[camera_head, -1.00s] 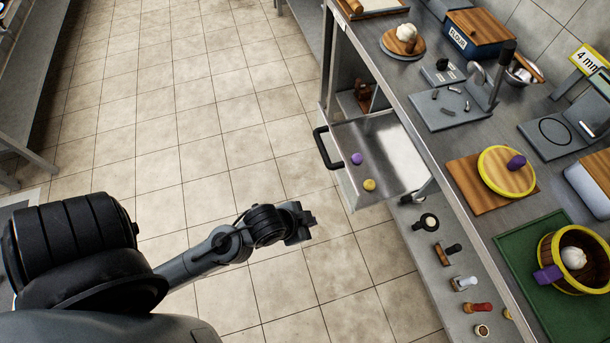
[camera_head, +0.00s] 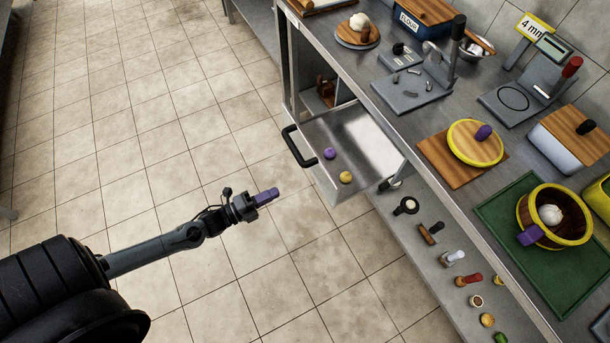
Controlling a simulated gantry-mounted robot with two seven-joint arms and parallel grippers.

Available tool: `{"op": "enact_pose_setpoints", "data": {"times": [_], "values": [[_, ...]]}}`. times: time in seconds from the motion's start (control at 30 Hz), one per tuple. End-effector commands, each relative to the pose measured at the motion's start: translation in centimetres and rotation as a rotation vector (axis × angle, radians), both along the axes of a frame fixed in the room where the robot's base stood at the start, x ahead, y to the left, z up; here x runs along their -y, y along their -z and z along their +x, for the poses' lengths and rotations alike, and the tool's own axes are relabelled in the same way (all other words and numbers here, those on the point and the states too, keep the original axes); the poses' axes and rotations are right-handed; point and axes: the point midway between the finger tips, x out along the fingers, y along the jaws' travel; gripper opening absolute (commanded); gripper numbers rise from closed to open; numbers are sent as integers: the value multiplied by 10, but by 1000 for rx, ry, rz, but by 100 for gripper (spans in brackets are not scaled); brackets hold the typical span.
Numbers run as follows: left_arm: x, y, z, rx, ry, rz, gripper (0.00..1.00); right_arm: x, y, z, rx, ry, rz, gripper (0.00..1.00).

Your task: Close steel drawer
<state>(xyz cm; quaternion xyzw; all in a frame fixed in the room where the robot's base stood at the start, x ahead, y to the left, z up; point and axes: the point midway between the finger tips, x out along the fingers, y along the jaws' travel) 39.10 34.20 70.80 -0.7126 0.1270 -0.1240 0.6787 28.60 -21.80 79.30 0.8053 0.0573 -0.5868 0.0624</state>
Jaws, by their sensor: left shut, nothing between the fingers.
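The steel drawer (camera_head: 362,140) stands pulled out from under the counter, its black handle (camera_head: 298,146) facing left toward the open floor. A purple ball-like item (camera_head: 330,153) and a yellow one (camera_head: 346,177) lie inside it. My left gripper (camera_head: 268,196) reaches in from the lower left, its fingers purplish, shut and empty. It is over the floor, left of and below the drawer in the picture, apart from the handle. My right gripper is out of view.
The steel counter (camera_head: 395,123) carries a flour box (camera_head: 424,17), a wooden board (camera_head: 437,160), and a green tray (camera_head: 500,205) with a steamer basket. A lower shelf (camera_head: 410,232) holds several small tools. Tiled floor (camera_head: 180,110) lies open on the left.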

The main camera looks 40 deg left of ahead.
Motion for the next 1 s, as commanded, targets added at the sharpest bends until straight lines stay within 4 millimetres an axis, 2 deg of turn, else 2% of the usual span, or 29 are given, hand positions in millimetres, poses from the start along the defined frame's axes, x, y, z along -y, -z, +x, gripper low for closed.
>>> {"op": "enact_pose_setpoints", "data": {"times": [0.1,0.23,0.37,0.8,1.0], "values": [[-14,6,1,13,20,41,0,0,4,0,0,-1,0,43],[-14,6,10,17,25,49,0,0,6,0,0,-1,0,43],[-7,6,26,18,25,47,0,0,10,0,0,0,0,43],[23,7,99,16,24,46,0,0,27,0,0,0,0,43],[31,7,119,14,23,47,0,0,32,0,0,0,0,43]]}}
